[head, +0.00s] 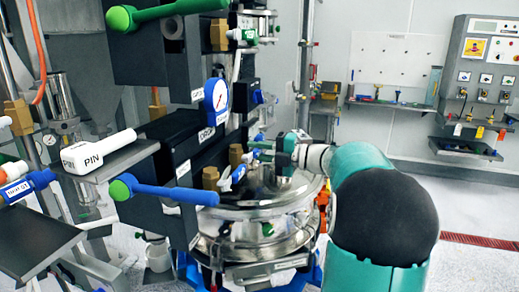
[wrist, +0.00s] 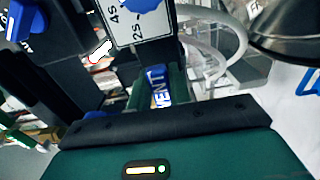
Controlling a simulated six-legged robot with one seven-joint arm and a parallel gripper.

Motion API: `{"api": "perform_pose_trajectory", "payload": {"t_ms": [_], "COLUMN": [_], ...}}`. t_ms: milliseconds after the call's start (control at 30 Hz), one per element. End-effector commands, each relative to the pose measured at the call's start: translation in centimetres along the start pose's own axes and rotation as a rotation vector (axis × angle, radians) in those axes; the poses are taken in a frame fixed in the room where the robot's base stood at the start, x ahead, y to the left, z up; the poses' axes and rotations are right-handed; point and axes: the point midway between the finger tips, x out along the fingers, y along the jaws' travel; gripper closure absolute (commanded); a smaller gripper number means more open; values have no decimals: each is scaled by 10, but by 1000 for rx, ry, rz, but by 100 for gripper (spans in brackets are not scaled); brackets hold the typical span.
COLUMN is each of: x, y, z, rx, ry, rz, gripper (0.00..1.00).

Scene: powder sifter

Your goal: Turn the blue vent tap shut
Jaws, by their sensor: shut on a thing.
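The blue vent tap (wrist: 157,86) shows in the wrist view as a blue handle with white "VENT" lettering. It lies between the two fingers of my gripper (wrist: 160,92), which is shut on it. The fingers and palm hide part of the handle, so its exact turn is hard to judge. In the head view, my gripper (head: 262,150) reaches leftward over the round steel vessel, beside the dark valve blocks. There the held tap is mostly hidden by the fingers.
A long blue lever (head: 165,192) and a green lever (head: 165,12) stick out on the left. The steel vessel (head: 270,205) sits under my gripper. A white PIN-marked handle (head: 98,150) is at left. The floor at right is clear.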

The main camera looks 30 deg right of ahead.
Motion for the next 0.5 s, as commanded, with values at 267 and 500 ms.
{"api": "perform_pose_trajectory", "payload": {"t_ms": [267, 500], "x": [-2, -2], "y": [-1, -1], "z": [2, 2], "rx": [12, 11], "ry": [-3, -1], "rz": [-1, -1], "gripper": [100, 65]}}
